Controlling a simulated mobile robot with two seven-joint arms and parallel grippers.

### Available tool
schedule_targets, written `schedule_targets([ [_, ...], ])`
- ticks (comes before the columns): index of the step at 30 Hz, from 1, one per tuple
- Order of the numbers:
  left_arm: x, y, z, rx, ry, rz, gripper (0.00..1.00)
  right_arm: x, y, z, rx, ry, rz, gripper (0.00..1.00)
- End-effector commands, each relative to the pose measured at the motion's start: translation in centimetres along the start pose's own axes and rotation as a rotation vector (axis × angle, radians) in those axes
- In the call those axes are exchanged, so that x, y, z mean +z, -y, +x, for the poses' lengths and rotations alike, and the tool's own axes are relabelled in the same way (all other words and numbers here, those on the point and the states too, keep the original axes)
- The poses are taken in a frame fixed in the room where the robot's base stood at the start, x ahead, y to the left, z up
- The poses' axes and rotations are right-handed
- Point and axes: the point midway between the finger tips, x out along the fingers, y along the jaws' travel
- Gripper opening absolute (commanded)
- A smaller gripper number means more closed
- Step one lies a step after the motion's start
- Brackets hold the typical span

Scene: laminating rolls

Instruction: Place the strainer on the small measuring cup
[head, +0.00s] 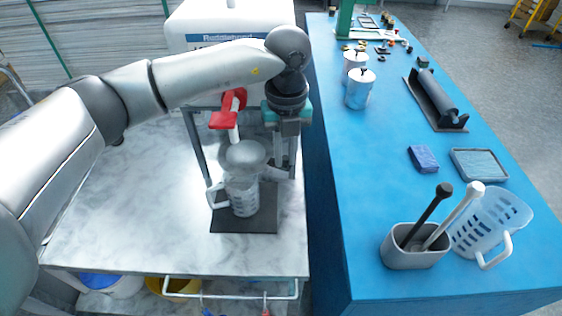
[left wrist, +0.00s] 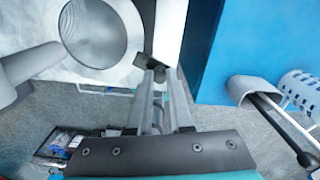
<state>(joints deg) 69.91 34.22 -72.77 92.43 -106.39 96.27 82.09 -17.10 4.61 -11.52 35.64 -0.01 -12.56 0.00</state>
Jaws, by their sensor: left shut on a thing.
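The small measuring cup (head: 242,198) is clear, with a handle on its left, and stands on a dark mat on the marble-topped cart. The grey strainer (head: 243,156) is right over the cup's mouth; whether it rests on the rim or hovers just above, I cannot tell. Its round bowl also shows in the left wrist view (left wrist: 98,35). My left gripper (head: 287,168) is just right of the cup, shut on the strainer's handle, and shows in the left wrist view (left wrist: 160,72). My right gripper is out of view.
A red-handled tap (head: 230,108) is close above the strainer. Lidded metal canisters (head: 359,90) stand farther back.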

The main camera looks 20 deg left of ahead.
Motion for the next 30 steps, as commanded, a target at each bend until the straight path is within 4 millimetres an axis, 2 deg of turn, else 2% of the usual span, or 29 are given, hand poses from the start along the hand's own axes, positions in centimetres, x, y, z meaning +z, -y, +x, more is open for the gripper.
schedule_targets([
  [4, 0.2, -1.1, -0.1, 0.000, 0.000, -0.002, 0.00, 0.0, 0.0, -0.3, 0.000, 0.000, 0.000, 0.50],
  [9, 0.1, -0.8, 2.9, 0.001, -0.003, 0.001, 0.00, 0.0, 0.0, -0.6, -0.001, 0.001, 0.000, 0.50],
  [11, 0.1, -0.8, 3.4, -0.001, -0.002, 0.001, 0.00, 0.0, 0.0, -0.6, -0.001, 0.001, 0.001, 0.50],
  [23, 0.1, -0.8, 4.1, -0.001, 0.000, 0.001, 0.00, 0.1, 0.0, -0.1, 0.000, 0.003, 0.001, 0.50],
  [24, 0.1, -0.8, 4.0, -0.001, 0.000, 0.001, 0.23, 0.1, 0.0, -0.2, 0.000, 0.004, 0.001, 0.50],
  [30, 0.1, -0.8, 3.9, -0.001, 0.000, 0.001, 0.46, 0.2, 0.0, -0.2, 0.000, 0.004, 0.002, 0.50],
])
